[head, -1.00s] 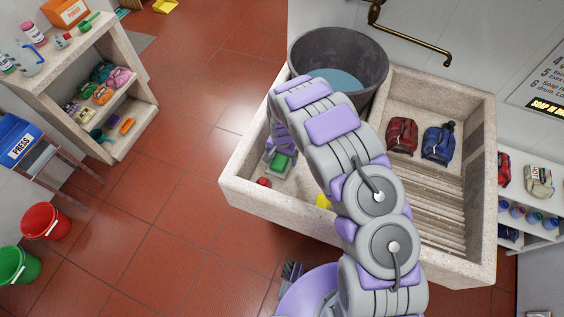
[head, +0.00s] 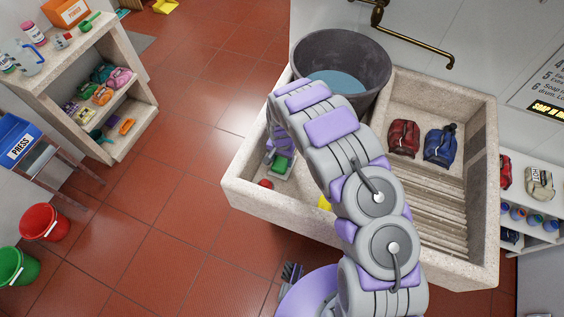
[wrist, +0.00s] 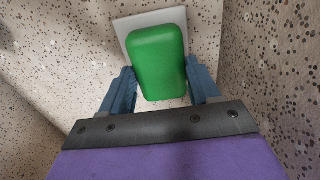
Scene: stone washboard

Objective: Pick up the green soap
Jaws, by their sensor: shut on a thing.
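The green soap (wrist: 157,58) is a rounded green block, seen close up in the wrist view. It also shows in the head view (head: 281,164), low in the left basin of the stone washboard (head: 237,186). My gripper (wrist: 162,88) has one blue-grey finger on each side of the soap's near end and is shut on it. A pale flat piece (wrist: 122,25) lies under or behind the soap; I cannot tell whether they touch. My arm hides much of the left basin in the head view.
A dark bucket of water (head: 340,65) stands at the basin's back. Red (head: 403,138) and blue (head: 440,145) bundles sit in the right basin. Stone walls are close around my gripper.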

